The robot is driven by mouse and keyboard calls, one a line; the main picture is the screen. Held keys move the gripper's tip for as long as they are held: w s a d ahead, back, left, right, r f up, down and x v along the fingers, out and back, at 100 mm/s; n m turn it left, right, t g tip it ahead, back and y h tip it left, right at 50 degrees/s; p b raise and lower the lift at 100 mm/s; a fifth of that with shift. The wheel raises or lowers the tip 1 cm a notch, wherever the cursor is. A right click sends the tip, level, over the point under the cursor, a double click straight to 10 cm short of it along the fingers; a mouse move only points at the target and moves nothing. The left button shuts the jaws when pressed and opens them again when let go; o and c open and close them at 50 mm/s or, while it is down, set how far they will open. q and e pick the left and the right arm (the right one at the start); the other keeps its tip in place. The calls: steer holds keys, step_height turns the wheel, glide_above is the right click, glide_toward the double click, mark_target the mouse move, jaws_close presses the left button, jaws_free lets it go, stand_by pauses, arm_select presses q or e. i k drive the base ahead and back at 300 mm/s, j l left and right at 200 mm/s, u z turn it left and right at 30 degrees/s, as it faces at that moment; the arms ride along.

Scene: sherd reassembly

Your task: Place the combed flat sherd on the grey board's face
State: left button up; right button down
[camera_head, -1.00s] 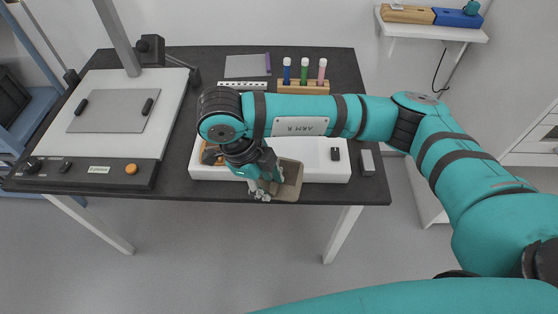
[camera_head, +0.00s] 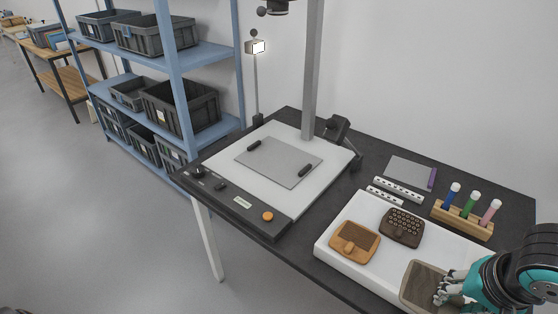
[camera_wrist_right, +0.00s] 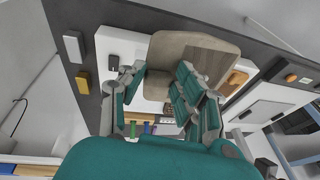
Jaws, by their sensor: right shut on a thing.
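A flat taupe sherd (camera_head: 418,284) with a darker brown panel is in my right gripper (camera_head: 450,288), at the lower right of the head view. In the right wrist view the sherd (camera_wrist_right: 178,46) shows a faintly streaked brown panel (camera_wrist_right: 212,62) and a raised grip block (camera_wrist_right: 158,84) between the fingers of my right gripper (camera_wrist_right: 157,86), which are shut on that block. The grey board (camera_head: 290,165) lies flat on the white stand base at the centre, its middle bare, a black clip at each side. My left gripper is out of view.
A white tray (camera_head: 335,255) holds an orange-brown sherd (camera_head: 355,241) and a dark dotted sherd (camera_head: 402,228). The stand's column (camera_head: 312,70) rises behind the board. A wooden rack (camera_head: 462,219) with coloured tubes stands at the right. Blue shelving (camera_head: 175,80) holds crates behind.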

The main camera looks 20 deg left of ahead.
mark_target(278, 159)
steer(key=i+j+u, duration=0.1)
steer(key=j, duration=0.3)
steer(key=i+j, duration=0.2)
steer(key=j, duration=0.15)
steer(key=i+j+u, duration=0.15)
steer(key=j, duration=0.2)
steer(key=i+j, duration=0.2)
steer(key=j, duration=0.15)
steer(key=k+u, duration=0.05)
